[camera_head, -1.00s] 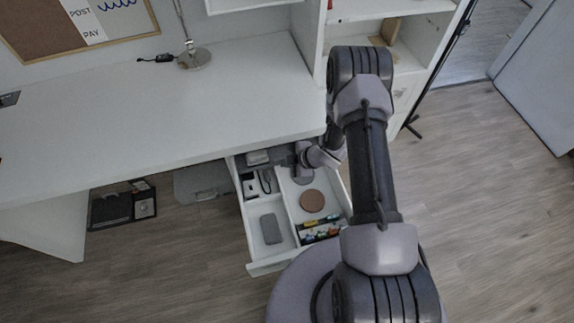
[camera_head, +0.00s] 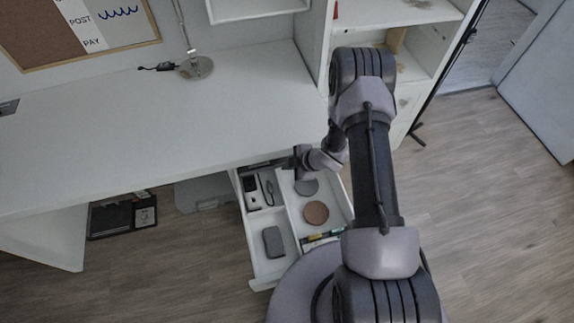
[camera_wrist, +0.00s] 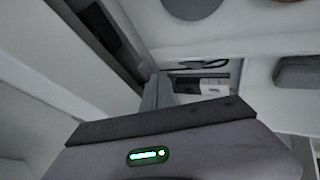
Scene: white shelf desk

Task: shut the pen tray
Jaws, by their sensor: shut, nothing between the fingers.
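The pen tray appears to be the white, divided drawer (camera_head: 247,238), pulled out under the desk. It holds a brown disc (camera_head: 316,213), a grey disc (camera_head: 306,187), a dark grey case (camera_head: 273,242), a small device with a cable (camera_head: 252,192) and several pens (camera_head: 322,239), partly hidden by my arm. My gripper (camera_head: 262,166) is shut and empty, pointing left across the drawer's far end, close to the desk edge. In the wrist view my gripper (camera_wrist: 157,92) is near the device and case; contact with the drawer cannot be told.
The white desk top (camera_head: 140,130) overhangs the drawer's far end. A lamp base (camera_head: 197,67) stands on it. A white shelf (camera_head: 400,65) is at the right. Dark flat items (camera_head: 122,215) lie on the floor at the left.

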